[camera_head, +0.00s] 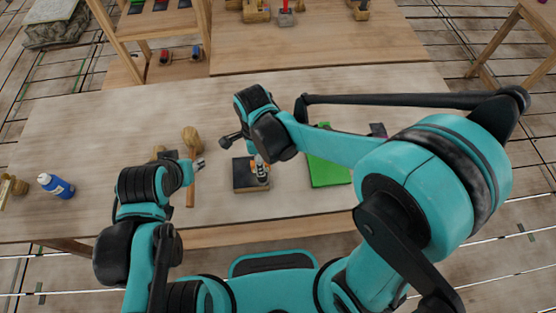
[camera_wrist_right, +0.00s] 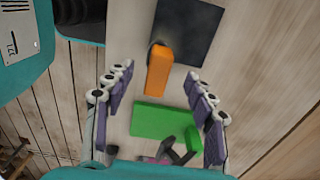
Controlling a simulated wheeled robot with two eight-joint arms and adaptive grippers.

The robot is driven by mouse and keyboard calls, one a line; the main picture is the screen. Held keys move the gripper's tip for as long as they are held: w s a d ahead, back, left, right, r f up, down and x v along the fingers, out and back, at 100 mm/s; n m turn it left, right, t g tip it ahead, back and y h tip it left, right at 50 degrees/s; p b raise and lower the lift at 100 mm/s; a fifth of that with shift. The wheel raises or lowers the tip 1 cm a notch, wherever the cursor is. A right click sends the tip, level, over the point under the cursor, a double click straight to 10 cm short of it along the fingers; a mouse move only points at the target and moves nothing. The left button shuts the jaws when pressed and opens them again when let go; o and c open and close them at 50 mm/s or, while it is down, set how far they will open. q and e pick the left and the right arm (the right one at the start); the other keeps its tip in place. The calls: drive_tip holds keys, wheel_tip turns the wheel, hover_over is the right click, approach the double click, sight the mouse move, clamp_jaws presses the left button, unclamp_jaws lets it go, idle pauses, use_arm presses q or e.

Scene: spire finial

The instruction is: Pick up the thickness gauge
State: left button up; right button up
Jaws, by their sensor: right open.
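An orange block-like object (camera_wrist_right: 158,72), which I take for the thickness gauge, lies at the edge of a dark square plate (camera_wrist_right: 187,30) in the right wrist view. In the head view the plate (camera_head: 245,186) is on the table, and only a little orange shows beside my right gripper (camera_head: 261,172). My right gripper (camera_wrist_right: 160,105) is open, its fingers spread left and right in the wrist view, with the orange object between and beyond them. No contact is visible. My left gripper (camera_head: 198,163) is near a wooden mallet (camera_head: 191,141); its finger opening is too small to tell.
A green flat piece (camera_head: 328,172) lies right of the plate and also shows in the wrist view (camera_wrist_right: 155,121). A blue bottle (camera_head: 55,186) stands at the table's left. A shelf unit (camera_head: 152,40) stands behind.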

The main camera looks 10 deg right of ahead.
wheel_tip(320, 180, down, 8)
drive_tip(key=b, duration=0.2)
drive_tip(key=shift+s+d+r+b, duration=0.1)
drive_tip(key=shift+b, duration=0.25)
clamp_jaws()
